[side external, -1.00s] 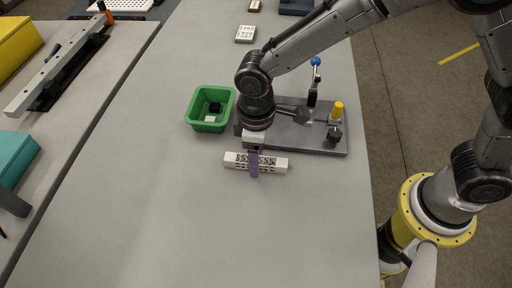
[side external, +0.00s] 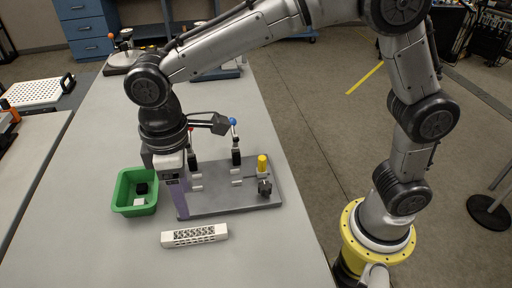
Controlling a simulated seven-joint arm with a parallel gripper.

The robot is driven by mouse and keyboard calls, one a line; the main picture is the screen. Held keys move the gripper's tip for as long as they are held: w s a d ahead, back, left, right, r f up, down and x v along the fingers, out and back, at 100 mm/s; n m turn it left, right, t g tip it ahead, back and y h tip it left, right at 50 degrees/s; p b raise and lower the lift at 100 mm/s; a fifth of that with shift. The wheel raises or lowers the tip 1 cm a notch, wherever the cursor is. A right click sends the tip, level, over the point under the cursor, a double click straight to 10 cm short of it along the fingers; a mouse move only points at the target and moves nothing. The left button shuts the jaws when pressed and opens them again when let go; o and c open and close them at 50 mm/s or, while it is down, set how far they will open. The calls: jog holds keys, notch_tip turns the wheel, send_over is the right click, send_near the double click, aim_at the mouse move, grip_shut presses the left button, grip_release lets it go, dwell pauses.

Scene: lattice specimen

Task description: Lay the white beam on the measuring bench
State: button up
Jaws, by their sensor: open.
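The white beam (side external: 194,235), a short bar with a lattice of openings in its side, lies flat on the grey table in front of a dark grey base plate. This plate (side external: 225,203), with upright clamps and a yellow knob, looks like the measuring bench; nothing white and beam-like lies on it. My gripper (side external: 181,213) points down above and behind the beam, apart from it in the picture, overlapping the plate's left end. One purple finger shows; the other is hidden. It is open and holds nothing visible.
A green bin (side external: 135,205) with a black and a white block stands left of the plate. A blue-tipped clamp lever (side external: 233,122) and the yellow knob (side external: 262,163) rise from the plate. The table in front of the beam is clear.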

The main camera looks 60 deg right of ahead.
jog(key=s+d+r+m+t+y, duration=0.1)
jog(key=s+d+r+m, duration=0.2)
jog(key=d, duration=0.5)
jog(key=s+d+r+m+t, duration=0.2)
jog(key=s+d+r, duration=0.15)
jog(key=d, duration=0.55)
jog(key=s+d+f+m+t+h, duration=0.1)
jog(key=s+d+m, duration=0.3)
jog(key=s+d, duration=0.4)
jog(key=shift+s+d+t, duration=0.2)
jog(key=shift+s+t, duration=0.6)
jog(key=shift+f, duration=0.1)
